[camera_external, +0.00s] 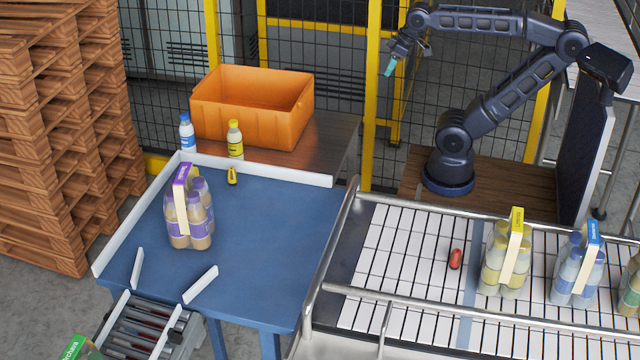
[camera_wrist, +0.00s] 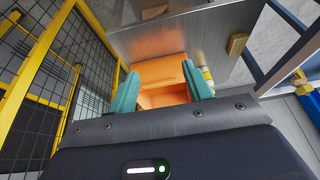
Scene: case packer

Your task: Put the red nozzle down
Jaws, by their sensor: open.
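A small red object (camera_external: 455,258), which looks like the red nozzle, lies on the white slatted conveyor, left of the bottle packs. It does not show in the wrist view. My gripper (camera_external: 389,68) is raised high in front of the mesh fence, well above and apart from the red nozzle. In the wrist view its two teal fingers (camera_wrist: 160,70) stand apart with nothing held between them. The orange crate shows beyond the gap.
The orange crate (camera_external: 250,118) stands on a brown table by the fence, with two bottles in front. The blue table (camera_external: 260,235) holds a purple-labelled bottle pack (camera_external: 190,215) and a small yellow object (camera_external: 232,176). Yellow (camera_external: 502,262) and blue (camera_external: 577,272) packs stand on the railed conveyor (camera_external: 400,240).

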